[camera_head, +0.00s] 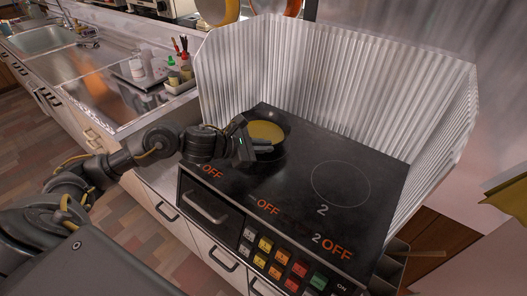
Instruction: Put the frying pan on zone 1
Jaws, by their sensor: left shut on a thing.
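The frying pan (266,131) is dark with a yellowish inside. It is at the back left of the black cooktop (285,197), over its left part. My left gripper (256,146) is shut at the pan's near side, where its fingers and the arm hide the handle. The pan looks level, but I cannot tell whether it rests on the cooktop or hangs just above it. The left burner marking is hidden. The ring of zone 2 (341,184) lies bare on the right. My right gripper is not in view.
A corrugated metal splash guard (335,85) stands behind and beside the cooktop. Colored buttons (279,256) line its front. A sink (42,40), bottles and a small tray (181,82) are at the left. Pans hang above the guard.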

